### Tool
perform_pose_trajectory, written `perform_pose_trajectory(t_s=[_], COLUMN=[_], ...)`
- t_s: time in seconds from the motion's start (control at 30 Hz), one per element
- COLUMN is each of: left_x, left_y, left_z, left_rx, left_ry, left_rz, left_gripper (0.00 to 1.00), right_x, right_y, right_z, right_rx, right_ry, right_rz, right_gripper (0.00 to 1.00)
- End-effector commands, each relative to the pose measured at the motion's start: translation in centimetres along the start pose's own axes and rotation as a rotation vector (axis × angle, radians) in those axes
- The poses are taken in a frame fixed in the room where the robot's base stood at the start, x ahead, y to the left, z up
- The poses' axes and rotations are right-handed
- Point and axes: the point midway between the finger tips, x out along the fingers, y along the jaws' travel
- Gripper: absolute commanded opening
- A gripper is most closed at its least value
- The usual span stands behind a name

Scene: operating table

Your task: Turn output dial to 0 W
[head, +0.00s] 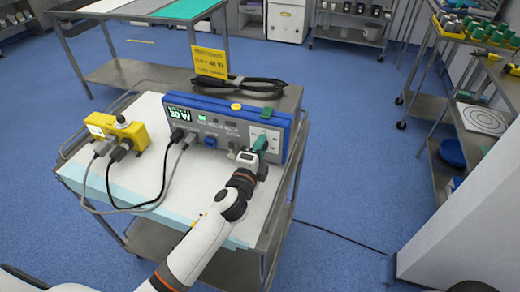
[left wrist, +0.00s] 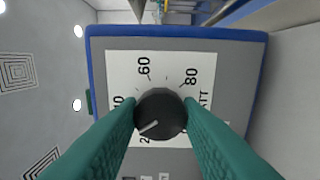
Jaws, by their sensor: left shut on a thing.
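The generator (head: 228,128) is a blue and grey box on a cart, with a lit green display (head: 179,113) that reads 30 W. Its output dial is a round black knob (left wrist: 160,113) on a white scale plate, seen sideways in the left wrist view. The knob's white pointer line aims lower left, between the partly covered marks there; 60 and 80 show above. My left gripper (head: 259,146) has its green fingers (left wrist: 160,112) shut on both sides of the knob. In the head view the gripper hides the knob. My right gripper is not in view.
Shelves (head: 463,120) stand right, with open blue floor (head: 350,150) between.

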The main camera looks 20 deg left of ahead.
Motion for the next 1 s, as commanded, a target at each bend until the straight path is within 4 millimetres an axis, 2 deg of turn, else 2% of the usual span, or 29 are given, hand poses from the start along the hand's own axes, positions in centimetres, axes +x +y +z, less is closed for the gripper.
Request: perform_pose_trajectory(t_s=[0.47,1.0], left_x=[0.0,-0.1], left_y=[-0.1,0.0], left_z=[0.0,0.1], left_rx=[-0.456,-0.969], left_ry=[0.003,0.003], left_rz=[-0.002,-0.003], left_gripper=[0.09,0.09], right_x=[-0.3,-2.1], right_y=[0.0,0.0], right_z=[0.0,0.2], right_rx=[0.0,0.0], right_ry=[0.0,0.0], right_rz=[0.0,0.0], right_gripper=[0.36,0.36])
